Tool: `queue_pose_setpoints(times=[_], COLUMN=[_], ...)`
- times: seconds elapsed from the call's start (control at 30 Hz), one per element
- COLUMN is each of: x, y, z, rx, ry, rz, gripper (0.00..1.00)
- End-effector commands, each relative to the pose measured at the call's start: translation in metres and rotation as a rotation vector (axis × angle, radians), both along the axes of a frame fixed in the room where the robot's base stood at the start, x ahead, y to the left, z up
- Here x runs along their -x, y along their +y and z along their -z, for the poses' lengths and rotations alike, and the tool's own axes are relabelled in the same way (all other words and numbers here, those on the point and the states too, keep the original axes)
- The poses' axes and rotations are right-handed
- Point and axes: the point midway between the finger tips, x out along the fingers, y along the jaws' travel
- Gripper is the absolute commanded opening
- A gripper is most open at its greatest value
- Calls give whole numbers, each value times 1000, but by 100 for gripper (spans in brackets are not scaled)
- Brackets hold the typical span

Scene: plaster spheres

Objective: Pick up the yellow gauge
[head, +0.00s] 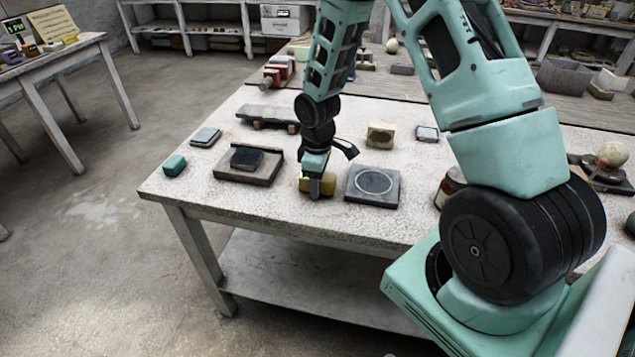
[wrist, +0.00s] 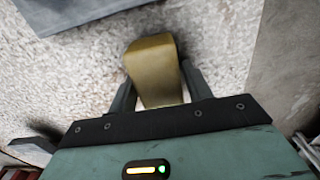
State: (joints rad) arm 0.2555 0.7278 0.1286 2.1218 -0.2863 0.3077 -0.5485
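The yellow gauge (head: 303,184) is a small yellow block near the front edge of the table, mostly hidden behind my gripper in the head view. In the wrist view the gauge (wrist: 155,72) lies lengthwise between my two fingers, with its far end sticking out past the tips. My gripper (head: 318,188) points down at the table. In the wrist view both fingers of my gripper (wrist: 157,85) meet the gauge's sides with no clear gap. I cannot tell whether the gauge touches the table.
A grey slab with a circle (head: 373,184) lies just right of the gripper. A tray-like stone block with a dark piece (head: 250,165) lies left.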

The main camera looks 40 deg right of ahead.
Motion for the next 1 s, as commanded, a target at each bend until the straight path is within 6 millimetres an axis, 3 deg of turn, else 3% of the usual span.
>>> queue_pose_setpoints(times=[0.03, 0.1, 0.13, 0.47, 1.0], x=[0, 0, 0, 0, -1], y=[0, 0, 0, 0, 0], z=[0, 0, 0, -7, -97], rx=[0, 0, 0, 0, 0], ry=[0, 0, 0, -1, -3], rz=[0, 0, 0, 1, 1], gripper=[35, 15, 12, 13, 13])
